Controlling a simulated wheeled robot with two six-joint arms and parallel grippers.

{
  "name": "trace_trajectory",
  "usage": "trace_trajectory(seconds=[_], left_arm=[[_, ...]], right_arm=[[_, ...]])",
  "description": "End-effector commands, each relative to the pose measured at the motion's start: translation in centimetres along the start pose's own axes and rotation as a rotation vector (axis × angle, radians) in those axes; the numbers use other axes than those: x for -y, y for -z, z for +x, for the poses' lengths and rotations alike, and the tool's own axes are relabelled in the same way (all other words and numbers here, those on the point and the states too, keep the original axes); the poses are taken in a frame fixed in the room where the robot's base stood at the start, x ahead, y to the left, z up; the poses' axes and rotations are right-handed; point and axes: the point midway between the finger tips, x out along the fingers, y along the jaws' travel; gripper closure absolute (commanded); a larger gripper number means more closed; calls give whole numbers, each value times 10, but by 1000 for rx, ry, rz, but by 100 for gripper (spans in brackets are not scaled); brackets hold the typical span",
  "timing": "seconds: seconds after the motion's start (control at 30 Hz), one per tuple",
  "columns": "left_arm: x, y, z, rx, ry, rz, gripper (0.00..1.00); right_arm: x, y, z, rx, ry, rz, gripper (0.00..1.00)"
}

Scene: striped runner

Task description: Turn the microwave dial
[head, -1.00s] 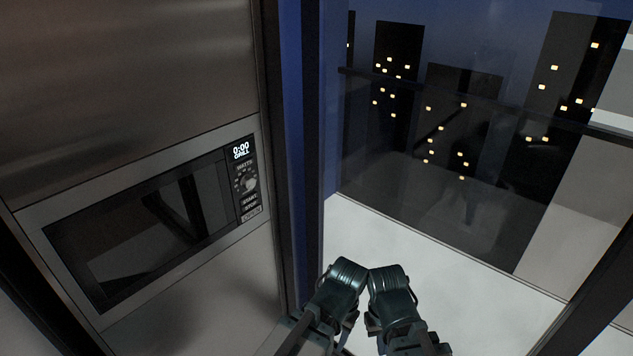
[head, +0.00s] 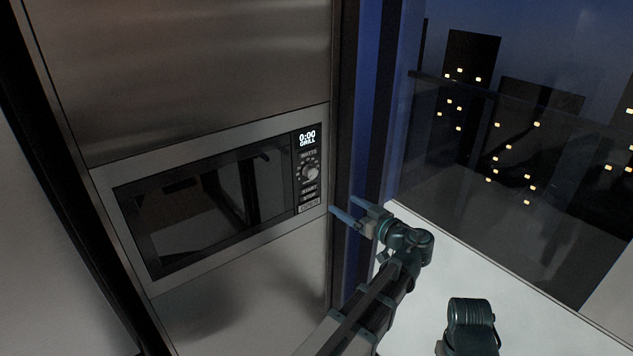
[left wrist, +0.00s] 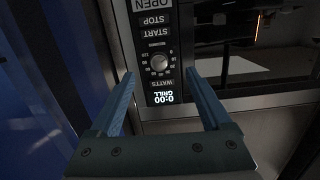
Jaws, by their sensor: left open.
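The microwave (head: 215,205) is built into a metal front at the left of the head view. Its round silver dial (head: 312,172) sits on the black control panel, under a display reading 0:00 GRILL. In the left wrist view the panel appears upside down, with the dial (left wrist: 159,62) seen between my fingers. My left gripper (head: 341,203) is open and empty, to the right of and below the dial in the head view. Its two blue fingers also show in the left wrist view (left wrist: 159,76), apart from the dial. My right gripper is out of view; only part of that arm shows.
START, STOP and OPEN buttons (head: 309,199) lie below the dial. A dark and blue upright frame (head: 345,130) stands right of the microwave, close to my left gripper. A glass railing (head: 500,150) and pale floor (head: 440,230) lie further right.

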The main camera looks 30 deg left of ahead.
Motion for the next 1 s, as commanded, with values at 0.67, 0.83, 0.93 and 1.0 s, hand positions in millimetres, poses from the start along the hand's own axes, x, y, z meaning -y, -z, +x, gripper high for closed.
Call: trace_trajectory(seconds=[0.67, 0.83, 0.93, 1.0], left_arm=[[-6, 24, 60, -93, -3, -84, 18], [-7, 27, 95, -92, -4, -84, 18], [-7, 28, 112, -92, -5, -84, 18], [-7, 29, 122, -92, -4, -83, 18]], right_arm=[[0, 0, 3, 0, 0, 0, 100], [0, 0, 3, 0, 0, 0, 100], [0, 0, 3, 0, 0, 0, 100], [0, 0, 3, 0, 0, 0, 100]])
